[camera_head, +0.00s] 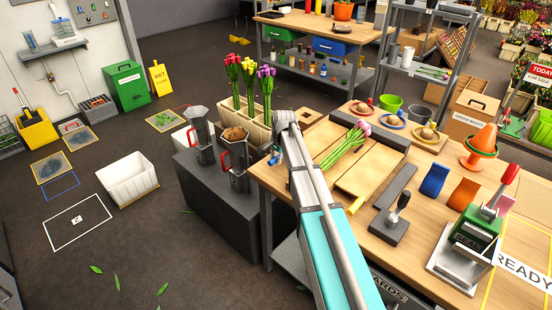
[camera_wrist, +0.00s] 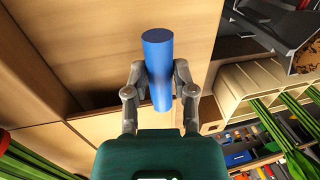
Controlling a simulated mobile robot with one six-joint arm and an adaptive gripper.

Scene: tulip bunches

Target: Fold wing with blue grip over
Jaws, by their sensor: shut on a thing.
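My gripper (camera_wrist: 160,85) is shut on the blue grip (camera_wrist: 158,70), an upright-looking cylinder between the two fingers in the wrist view. In the head view only a small bit of the blue grip (camera_head: 274,159) shows beside my gripper, at the table's left edge. Pale wooden panels (camera_head: 365,182) lie on the table; a wooden panel also fills the upper left of the wrist view (camera_wrist: 75,40). Where the grip joins its wing is hidden. A bunch of pink tulips (camera_head: 345,145) lies across the panels. A yellow grip (camera_head: 356,204) shows at the front panel edge.
A planter (camera_head: 250,125) with several tulip bunches and grey jugs (camera_head: 236,165) stand left of the table. A stamp (camera_head: 397,222), a green press (camera_head: 474,235) and coloured packets (camera_head: 434,180) stand at right. My arm crosses the table's front.

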